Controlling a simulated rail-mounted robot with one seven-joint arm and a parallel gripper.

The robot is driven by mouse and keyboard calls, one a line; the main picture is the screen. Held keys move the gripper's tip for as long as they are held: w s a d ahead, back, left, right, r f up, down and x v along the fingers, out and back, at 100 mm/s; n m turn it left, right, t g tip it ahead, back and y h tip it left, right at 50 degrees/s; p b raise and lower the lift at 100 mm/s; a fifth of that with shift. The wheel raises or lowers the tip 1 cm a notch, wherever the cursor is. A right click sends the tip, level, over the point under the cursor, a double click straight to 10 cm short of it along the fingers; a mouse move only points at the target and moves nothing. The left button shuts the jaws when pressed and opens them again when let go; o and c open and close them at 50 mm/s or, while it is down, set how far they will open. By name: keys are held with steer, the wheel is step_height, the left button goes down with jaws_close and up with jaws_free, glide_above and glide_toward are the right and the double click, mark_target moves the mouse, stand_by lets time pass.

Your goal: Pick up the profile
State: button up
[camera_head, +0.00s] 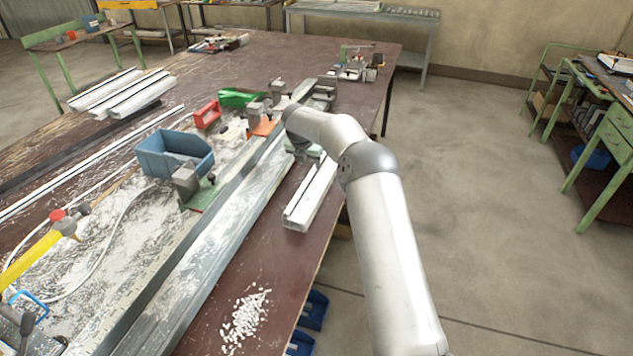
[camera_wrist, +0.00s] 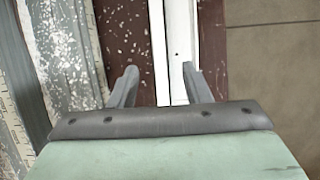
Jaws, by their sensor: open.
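The profile (camera_head: 310,197) is a white, grooved length lying on the brown bench near its right edge. In the head view my arm covers its far end. In the wrist view the profile (camera_wrist: 180,55) runs up and down the picture, right of centre. My gripper (camera_wrist: 157,82) is open, with its two dark fingers apart. The right finger overlaps the profile's right side, and the left finger is over bare bench, well left of the profile. I cannot tell the height of the fingers above it. The head view hides the fingers behind my arm.
A long metal rail (camera_head: 205,270) with clamps runs left of the profile. A blue bin (camera_head: 172,155), a red block (camera_head: 207,114) and several white profiles (camera_head: 122,93) are on the bench (camera_head: 290,262). White chips (camera_head: 243,318) lie near the front. Open floor is to the right.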

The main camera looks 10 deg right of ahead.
mark_target(311, 173)
steer(key=p+x, duration=0.1)
steer(key=x, duration=0.1)
steer(key=p+x, duration=0.1)
steer(key=x, duration=0.2)
steer(key=shift+a+f, duration=0.2)
steer(key=shift+s, duration=0.1)
steer(key=shift+c, duration=0.3)
jaws_close()
steer(key=shift+r, duration=0.15)
stand_by(0.7)
